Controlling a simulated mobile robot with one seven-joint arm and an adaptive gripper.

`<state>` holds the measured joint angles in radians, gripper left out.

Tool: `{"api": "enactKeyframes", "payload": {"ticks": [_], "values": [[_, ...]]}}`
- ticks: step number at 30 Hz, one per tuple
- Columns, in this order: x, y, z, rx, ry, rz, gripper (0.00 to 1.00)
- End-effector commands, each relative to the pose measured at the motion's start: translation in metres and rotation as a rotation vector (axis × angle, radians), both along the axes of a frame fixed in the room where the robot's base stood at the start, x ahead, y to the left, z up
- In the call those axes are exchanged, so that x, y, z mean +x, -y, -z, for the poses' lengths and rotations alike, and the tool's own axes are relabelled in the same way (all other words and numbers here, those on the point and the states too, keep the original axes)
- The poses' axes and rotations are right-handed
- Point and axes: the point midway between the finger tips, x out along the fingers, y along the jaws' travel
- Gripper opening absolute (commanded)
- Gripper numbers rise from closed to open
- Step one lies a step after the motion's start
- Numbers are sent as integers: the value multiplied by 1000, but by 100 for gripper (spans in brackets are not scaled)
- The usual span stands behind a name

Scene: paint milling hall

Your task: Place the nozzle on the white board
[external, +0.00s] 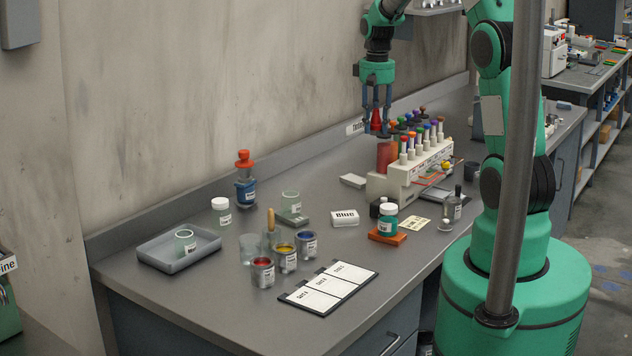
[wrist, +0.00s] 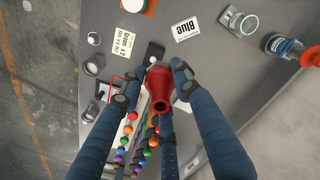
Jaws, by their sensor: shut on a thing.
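The red, tapered nozzle (external: 376,118) is held upright between the fingers of my gripper (external: 377,128), above the back of the bench near the rack. In the wrist view the nozzle (wrist: 158,88) sits between the blue fingers of my gripper (wrist: 152,86), its round open end facing the camera. A larger dark-edged board with three white panels (external: 328,288) lies near the front edge.
A cream rack (external: 400,178) with several colour-topped droppers stands close below my gripper, with a red-orange block (external: 386,156) at its end. A white "Blue" label block (external: 345,218), paint cans (external: 286,259), jars and a grey tray (external: 160,257) stand left. The wall rises behind.

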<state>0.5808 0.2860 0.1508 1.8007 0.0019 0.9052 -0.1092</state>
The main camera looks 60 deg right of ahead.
Motion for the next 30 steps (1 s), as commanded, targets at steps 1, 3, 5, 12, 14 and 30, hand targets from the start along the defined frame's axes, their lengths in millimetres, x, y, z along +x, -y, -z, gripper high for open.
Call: {"api": "enactKeyframes", "payload": {"ticks": [1, 3, 5, 12, 14, 30], "values": [[8, 8, 0, 0, 0, 2, 5], [18, 18, 2, 0, 0, 5, 5], [26, 27, 4, 1, -2, 7, 5], [58, 61, 12, 1, 0, 16, 5], [66, 70, 15, 1, 0, 18, 5], [126, 145, 49, 2, -1, 37, 5]]}}
